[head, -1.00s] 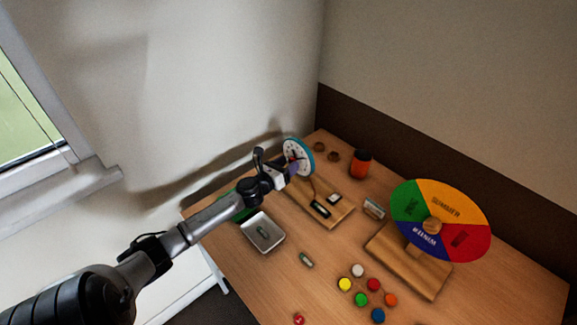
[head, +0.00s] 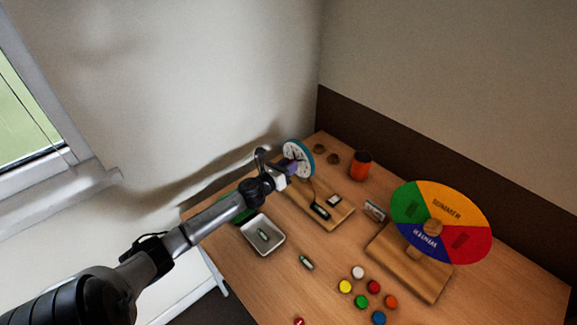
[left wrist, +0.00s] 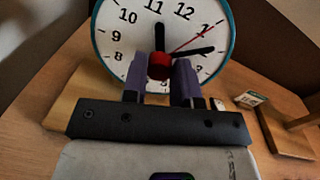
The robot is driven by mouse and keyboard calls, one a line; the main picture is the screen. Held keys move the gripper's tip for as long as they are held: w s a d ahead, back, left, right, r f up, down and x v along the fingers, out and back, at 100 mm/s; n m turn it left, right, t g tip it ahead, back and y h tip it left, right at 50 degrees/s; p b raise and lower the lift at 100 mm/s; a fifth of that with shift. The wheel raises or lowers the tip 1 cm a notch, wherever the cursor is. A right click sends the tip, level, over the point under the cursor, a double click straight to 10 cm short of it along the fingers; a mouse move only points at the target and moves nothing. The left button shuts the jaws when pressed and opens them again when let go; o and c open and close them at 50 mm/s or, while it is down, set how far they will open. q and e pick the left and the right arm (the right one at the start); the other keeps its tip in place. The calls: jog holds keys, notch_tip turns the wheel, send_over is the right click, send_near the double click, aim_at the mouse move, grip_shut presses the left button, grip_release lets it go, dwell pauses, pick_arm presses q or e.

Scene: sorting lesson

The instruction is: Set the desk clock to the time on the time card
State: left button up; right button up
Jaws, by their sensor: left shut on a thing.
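The desk clock (head: 299,158) has a round white face, black numerals and a blue rim, and stands upright at the back left of the table. In the left wrist view the clock face (left wrist: 116,62) fills the top. One black hand points up toward 11, another points right, and a thin red hand points near 1. My left gripper (head: 289,169) is at the clock's front; in the wrist view its purple fingers (left wrist: 160,80) are shut on a red knob (left wrist: 159,66) at the face's middle. A small printed card (head: 375,210) stands right of the clock's base; its print is unreadable.
A wooden base (head: 335,219) carries small items below the clock. A white tray (head: 281,239) holds a small green-labelled cylinder; another cylinder (head: 306,262) lies nearby. A colored season wheel (head: 470,240), orange cup (head: 361,166) and several colored discs (head: 361,301) take up the right and front.

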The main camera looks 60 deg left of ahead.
pick_arm(q)
jog(key=shift+m+p, duration=0.45)
jog(key=shift+m, duration=0.05)
jog(key=shift+m+p, duration=0.35)
jog(key=shift+m, duration=0.35)
jog(key=shift+f+m, duration=0.1)
jog(key=shift+m, duration=2.1)
jog(key=o, duration=0.9)
